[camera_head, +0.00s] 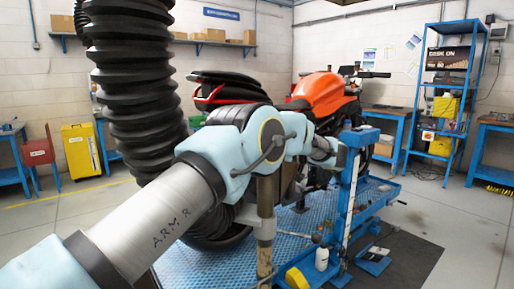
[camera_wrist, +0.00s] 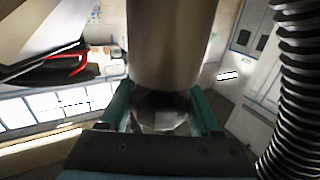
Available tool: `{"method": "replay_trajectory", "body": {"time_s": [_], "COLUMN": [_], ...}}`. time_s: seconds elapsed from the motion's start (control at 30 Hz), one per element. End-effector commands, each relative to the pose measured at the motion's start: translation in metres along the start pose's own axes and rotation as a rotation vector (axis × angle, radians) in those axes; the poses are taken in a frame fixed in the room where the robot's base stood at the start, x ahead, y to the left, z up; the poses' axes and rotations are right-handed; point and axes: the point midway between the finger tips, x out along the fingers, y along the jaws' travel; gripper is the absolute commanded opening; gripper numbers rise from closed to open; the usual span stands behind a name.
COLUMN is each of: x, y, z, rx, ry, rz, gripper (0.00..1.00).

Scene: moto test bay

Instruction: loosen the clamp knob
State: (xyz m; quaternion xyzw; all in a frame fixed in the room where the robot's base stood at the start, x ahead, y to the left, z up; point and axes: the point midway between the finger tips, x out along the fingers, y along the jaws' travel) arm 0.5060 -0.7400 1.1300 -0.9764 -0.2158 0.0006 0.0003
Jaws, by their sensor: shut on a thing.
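My gripper (camera_wrist: 162,112) has its two teal fingers on either side of a faceted grey piece, which looks like the clamp knob (camera_wrist: 160,120). A thick grey metal cylinder (camera_wrist: 172,45) runs from the top of the wrist view down to this piece. In the head view my arm reaches to the blue upright stand (camera_head: 346,200), and my gripper (camera_head: 330,150) is beside its blue top block (camera_head: 360,137). The knob is hidden there behind my arm and gripper. Its turn or looseness cannot be told.
A motorcycle with an orange tank (camera_head: 320,92) stands on the blue lift platform (camera_head: 290,248). A white bottle (camera_head: 321,259) stands near the stand's foot. A blue shelf rack (camera_head: 414,105) and a yellow cabinet (camera_head: 80,150) are farther off.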

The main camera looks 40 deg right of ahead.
Motion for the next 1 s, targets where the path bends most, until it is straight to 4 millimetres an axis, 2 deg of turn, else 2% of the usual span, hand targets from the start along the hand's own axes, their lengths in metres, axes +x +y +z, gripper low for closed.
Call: {"method": "replay_trajectory", "body": {"time_s": [0.2, 0.23, 0.47, 0.77, 0.87, 1.0], "x": [0.002, 0.002, 0.001, -0.002, -0.011, -0.036], "y": [0.000, 0.000, 0.000, 0.000, 0.001, 0.001], "z": [-0.002, -0.002, -0.001, 0.000, 0.002, 0.004], "rx": [-0.003, -0.003, -0.002, -0.001, -0.001, -0.002], "ry": [0.003, 0.003, 0.002, 0.001, 0.001, 0.000], "rz": [-0.001, -0.001, 0.000, 0.001, 0.002, 0.003], "gripper": [0.08, 0.67, 0.93, 0.93, 0.93, 0.93]}}
